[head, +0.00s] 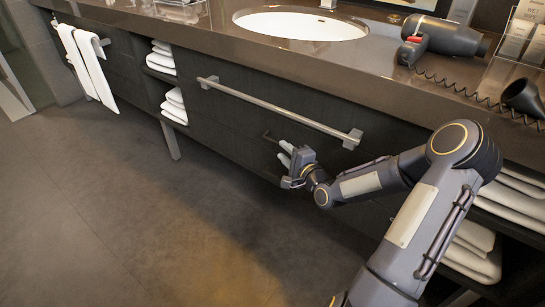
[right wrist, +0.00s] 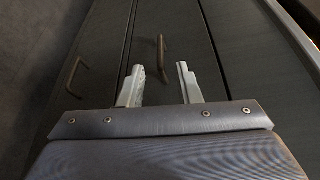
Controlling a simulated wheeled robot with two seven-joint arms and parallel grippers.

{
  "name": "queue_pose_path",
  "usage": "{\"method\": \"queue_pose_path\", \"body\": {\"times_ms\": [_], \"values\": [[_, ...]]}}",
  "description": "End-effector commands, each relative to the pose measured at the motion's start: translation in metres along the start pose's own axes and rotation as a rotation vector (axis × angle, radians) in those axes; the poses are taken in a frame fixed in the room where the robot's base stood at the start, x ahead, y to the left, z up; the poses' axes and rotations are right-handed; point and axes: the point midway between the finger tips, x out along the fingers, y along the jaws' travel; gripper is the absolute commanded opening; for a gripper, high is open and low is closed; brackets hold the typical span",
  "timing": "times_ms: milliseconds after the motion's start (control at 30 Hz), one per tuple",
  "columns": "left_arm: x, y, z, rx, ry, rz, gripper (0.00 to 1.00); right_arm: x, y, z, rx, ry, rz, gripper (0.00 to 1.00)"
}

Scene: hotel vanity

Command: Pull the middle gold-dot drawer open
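The dark vanity front (head: 225,125) has a drawer with a slim bar handle (head: 268,136) below the long metal rail. My right gripper (head: 284,152) is in front of this drawer front, close to the handle. In the right wrist view its two pale fingers (right wrist: 160,78) are apart, with a bronze bar handle (right wrist: 161,55) lined up between their tips. The handle's near end shows in the gap; I cannot tell whether it touches a finger. The panel looks flush with its neighbours. No gold dot can be made out. My left gripper is not in view.
A second handle (right wrist: 75,76) is on the neighbouring panel at left in the wrist view. The metal rail (head: 280,110) juts out above the gripper. Folded towels (head: 175,105) fill side shelves. A hair dryer (head: 445,38) and a sink (head: 300,24) are on the counter. The floor (head: 130,210) is clear.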

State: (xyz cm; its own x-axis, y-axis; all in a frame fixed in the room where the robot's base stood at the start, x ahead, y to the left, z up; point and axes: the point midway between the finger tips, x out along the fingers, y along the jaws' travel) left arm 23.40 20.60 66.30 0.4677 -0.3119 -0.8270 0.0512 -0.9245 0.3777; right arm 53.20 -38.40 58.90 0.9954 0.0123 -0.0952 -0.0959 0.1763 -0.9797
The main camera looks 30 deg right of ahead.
Motion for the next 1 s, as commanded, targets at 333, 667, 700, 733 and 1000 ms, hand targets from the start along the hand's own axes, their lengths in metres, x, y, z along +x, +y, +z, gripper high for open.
{"method": "queue_pose_path", "body": {"times_ms": [333,667,700,733,1000], "values": [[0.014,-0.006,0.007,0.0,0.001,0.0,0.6,0.043,0.002,-0.002,0.016,0.0,-0.018,0.31],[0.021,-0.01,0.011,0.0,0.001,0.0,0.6,0.077,0.0,-0.002,0.015,0.002,-0.015,0.31],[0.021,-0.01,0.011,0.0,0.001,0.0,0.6,0.078,0.0,-0.002,0.015,0.002,-0.014,0.31],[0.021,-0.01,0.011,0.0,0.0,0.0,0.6,0.078,0.0,-0.002,0.015,0.002,-0.014,0.31],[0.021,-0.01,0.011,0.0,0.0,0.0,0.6,0.078,0.0,-0.002,0.015,0.002,-0.014,0.22]]}}
